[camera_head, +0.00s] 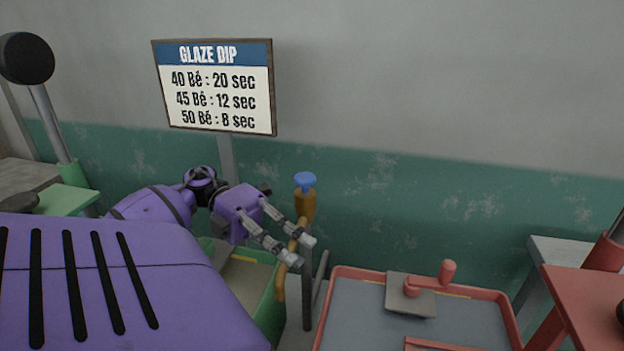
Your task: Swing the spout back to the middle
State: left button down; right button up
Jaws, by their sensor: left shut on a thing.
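The tap (305,205) is a brass body with a blue handle (305,180) on top, standing on a post near the wall. Its curved brass spout (281,280) comes toward me and bends down at the left, near the right edge of the green basin (268,306). My purple left gripper (301,251) is shut on the spout, one fingertip on each side of it. The fingers partly hide the spout. My right gripper is out of view.
A red-rimmed tray (335,318) with a grey bottom stands right of the tap. A grey plate tool with a red handle (447,272) lies at its back. A sign (217,87) stands behind my left gripper. A red-topped stand (590,305) is at far right.

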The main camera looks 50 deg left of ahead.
pick_arm(q)
jog(key=shift+a, duration=0.1)
dwell(0.4)
jog(key=c, duration=1.7)
grip_release()
